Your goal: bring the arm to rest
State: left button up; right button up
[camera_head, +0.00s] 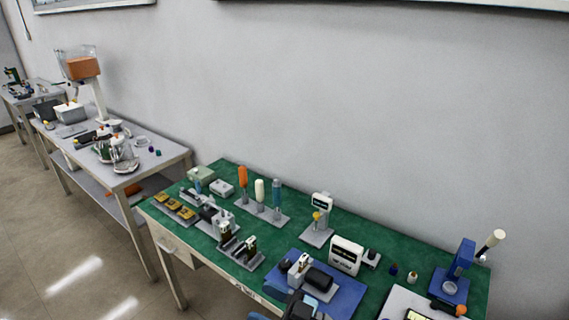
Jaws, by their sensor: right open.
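My right gripper (302,302) comes in at the bottom edge, right of the middle. It is dark, with some blue on my arm beside it, and most of it is cut off by the frame. Its jaws are open. It is at the near edge of a blue mat (349,299) on the green-topped bench (205,257). A small grey device with a black block (319,279) stands on the mat, just beyond the gripper. I cannot tell whether they touch. My left gripper does not show.
A white display box (346,255), a scale-like stand (319,217) and a blue press (458,268) stand farther back. Three upright tools (259,190) and yellow parts (174,207) are at left. Another bench (165,160) stands farther left. Green surface between the items is bare.

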jog(key=d+f+m+t+h+p, duration=0.2)
jog(key=d+f+m+t+h, duration=0.1)
jog(key=d+m+t+h, duration=0.55)
jog(key=s+d+f+m+g+h+p, duration=0.2)
jog(key=s+d+f+g+h, duration=0.3)
jog(key=s+d+f, duration=0.8)
jog(key=s+d+h, duration=0.1)
jog(key=h, duration=0.2)
jog(key=shift+s+d+f, duration=0.2)
jog(key=shift+s+d, duration=0.1)
jog(key=shift+d, duration=0.05)
jog(key=shift+m+h, duration=0.25)
